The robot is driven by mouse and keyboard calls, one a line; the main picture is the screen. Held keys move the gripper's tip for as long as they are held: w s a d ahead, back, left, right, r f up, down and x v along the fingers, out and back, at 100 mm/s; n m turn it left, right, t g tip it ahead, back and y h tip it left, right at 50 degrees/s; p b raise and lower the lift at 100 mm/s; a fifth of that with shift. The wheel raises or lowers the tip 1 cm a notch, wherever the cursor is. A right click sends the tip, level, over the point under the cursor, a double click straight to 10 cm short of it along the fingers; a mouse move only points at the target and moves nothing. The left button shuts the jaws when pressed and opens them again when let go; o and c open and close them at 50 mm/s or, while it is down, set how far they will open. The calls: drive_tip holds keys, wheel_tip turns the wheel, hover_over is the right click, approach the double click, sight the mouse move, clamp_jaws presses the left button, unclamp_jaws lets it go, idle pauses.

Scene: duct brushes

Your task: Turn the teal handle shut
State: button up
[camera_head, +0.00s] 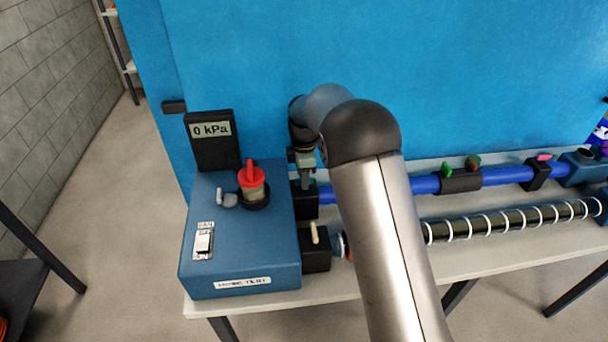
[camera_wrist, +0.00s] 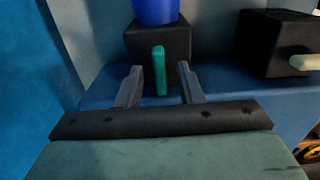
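The teal handle (camera_wrist: 159,70) sits on a black valve block (camera_wrist: 175,42) at the end of a blue pipe (camera_wrist: 154,10). In the wrist view the handle runs up and down the picture, roughly in line with the pipe. My gripper (camera_wrist: 161,72) is open, with one finger on each side of the handle and a visible gap on both sides. In the head view my gripper (camera_head: 305,180) is over the black block (camera_head: 304,203) beside the blue box; the teal handle cannot be made out there.
A cream handle (camera_head: 314,232) on another black block is close by. The blue test box (camera_head: 240,270) carries a red-topped knob (camera_head: 252,180), a white switch (camera_head: 204,242) and a gauge reading 0 kPa (camera_head: 211,130). A blue panel (camera_head: 250,60) rises behind. Green and pink handles (camera_head: 543,157) are farther right.

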clamp_jaws()
drive_tip(key=shift+m, duration=0.4)
drive_tip(key=m+b, duration=0.1)
drive_tip(key=m, duration=0.1)
drive_tip(key=shift+m, duration=0.4)
drive_tip(key=m+b, duration=0.1)
drive_tip(key=m, duration=0.2)
drive_tip(key=shift+m, duration=0.3)
drive_tip(key=m+b, duration=0.1)
drive_tip(key=m, duration=0.4)
drive_tip(key=shift+m, duration=0.3)
drive_tip(key=m, duration=0.5)
drive_tip(key=shift+r, duration=0.1)
